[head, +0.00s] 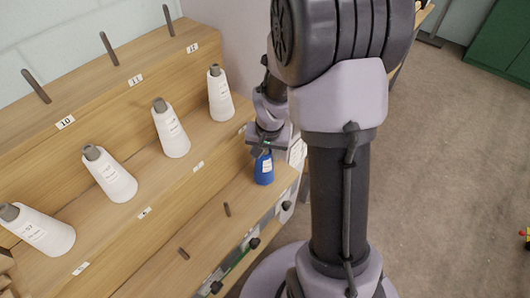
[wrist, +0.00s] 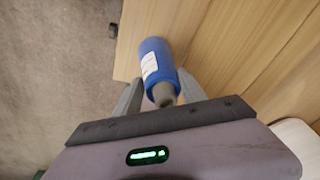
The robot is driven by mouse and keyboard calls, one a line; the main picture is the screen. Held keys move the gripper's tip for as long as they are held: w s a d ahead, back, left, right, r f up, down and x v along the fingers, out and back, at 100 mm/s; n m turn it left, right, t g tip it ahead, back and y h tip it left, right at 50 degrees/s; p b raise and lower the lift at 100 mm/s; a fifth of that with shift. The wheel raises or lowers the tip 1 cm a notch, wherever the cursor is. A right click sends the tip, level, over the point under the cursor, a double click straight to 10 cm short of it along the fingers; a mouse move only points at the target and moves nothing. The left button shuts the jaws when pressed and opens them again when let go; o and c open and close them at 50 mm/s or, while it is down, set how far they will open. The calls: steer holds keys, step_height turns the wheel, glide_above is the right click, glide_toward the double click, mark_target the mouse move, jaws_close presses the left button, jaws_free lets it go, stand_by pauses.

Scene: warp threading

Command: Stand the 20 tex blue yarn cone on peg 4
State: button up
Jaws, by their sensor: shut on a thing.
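The blue yarn cone (head: 264,171) has a white label and a grey tip; it is over the right end of the lowest shelf in the head view. My gripper (head: 262,152) is shut on it near its top. In the wrist view the blue cone (wrist: 157,62) sits between the two fingers of my gripper (wrist: 160,88), its grey tip toward the palm. The cone looks about upright. Whether its base touches the shelf, and whether a peg is under it, I cannot tell. Peg 4 cannot be picked out by number; no lowest-row number is readable.
The stepped wooden rack (head: 150,225) has two bare pegs (head: 227,209) (head: 183,254) on its lowest shelf. Several white cones (head: 171,130) stand on the middle shelf. Bare pegs (head: 109,48) on the top shelf are labelled 10, 11 and 12. Carpet lies open at right.

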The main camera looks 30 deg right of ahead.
steer(key=shift+f, duration=0.2)
steer(key=o, duration=1.2)
steer(key=s+r+p, duration=0.3)
steer(key=r+p, duration=0.5)
steer(key=r, duration=0.9)
steer(key=s+a+r+n+t, duration=0.1)
steer(key=s+a+r, duration=0.3)
steer(key=a, duration=0.1)
steer(key=s+a+r+n+t+y, duration=0.1)
steer(key=s+a+r, duration=0.3)
steer(key=s+a, duration=0.1)
steer(key=s+a+r+n+t+y, duration=0.1)
steer(key=s+a+r, duration=0.4)
steer(key=a, duration=0.1)
steer(key=shift+s+a+t, duration=0.1)
steer(key=shift+a+t, duration=0.15)
steer(key=shift+t, duration=0.05)
